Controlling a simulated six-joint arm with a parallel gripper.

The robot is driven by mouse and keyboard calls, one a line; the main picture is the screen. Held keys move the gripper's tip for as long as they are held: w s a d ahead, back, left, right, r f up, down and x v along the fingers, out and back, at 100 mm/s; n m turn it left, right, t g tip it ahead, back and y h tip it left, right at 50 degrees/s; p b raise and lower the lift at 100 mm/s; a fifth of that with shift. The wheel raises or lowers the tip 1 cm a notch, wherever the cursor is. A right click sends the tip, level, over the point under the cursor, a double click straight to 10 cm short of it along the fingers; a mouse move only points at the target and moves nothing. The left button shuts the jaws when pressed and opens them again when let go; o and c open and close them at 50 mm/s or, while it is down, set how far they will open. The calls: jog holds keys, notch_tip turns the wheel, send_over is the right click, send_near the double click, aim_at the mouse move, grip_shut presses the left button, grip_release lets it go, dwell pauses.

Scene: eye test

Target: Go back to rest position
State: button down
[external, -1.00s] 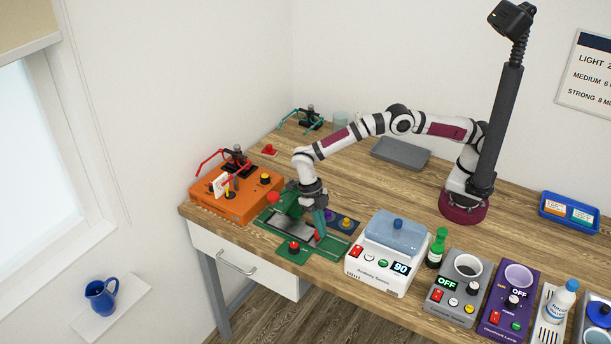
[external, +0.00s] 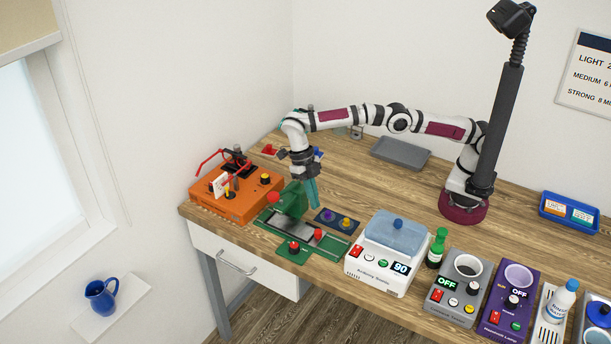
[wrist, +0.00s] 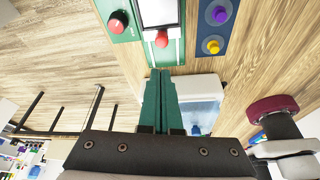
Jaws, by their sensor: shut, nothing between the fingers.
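My gripper (external: 315,205) hangs above the table, its teal fingers pointing down, behind the green machine (external: 290,250) with red knobs. The fingers are together and hold nothing. The dark panel (external: 337,220) with a purple and a yellow button is just in front and to the right of the fingertips. My arm reaches left from its base at the right.
An orange machine (external: 232,203) with red levers stands left. A white machine (external: 380,268) with a blue lid stands right of the panel, beside a green bottle (external: 437,248). A grey slab (external: 401,153) lies behind. The back middle of the table is mostly clear.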

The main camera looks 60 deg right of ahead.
jog(key=w+d+r+m+t, duration=0.1)
jog(key=w+d+r+m, duration=0.1)
jog(key=d+r+m, duration=0.9)
jog(key=s+d+r+m+t+y, duration=0.1)
jog(key=s+d+r+m, duration=0.1)
jog(key=s+d+m, duration=0.4)
jog(key=s+d+r+m, duration=0.1)
jog(key=d+r+m, duration=0.1)
jog(key=d+m, duration=0.4)
jog(key=s+d+f+m, duration=0.3)
jog(key=s+d+m, duration=0.3)
jog(key=s+m, duration=0.2)
jog(key=s+d+f+m+t, duration=0.1)
jog(key=s+d+f+m, duration=0.2)
jog(key=s+d+m, duration=0.2)
jog(key=s+m, duration=0.3)
jog(key=s, duration=0.2)
jog(key=shift+s+d+f+t, duration=0.25)
jog(key=shift+s+d+t, duration=0.05)
jog(key=shift+s+d, duration=0.1)
jog(key=c, duration=1.6)
grip_release()
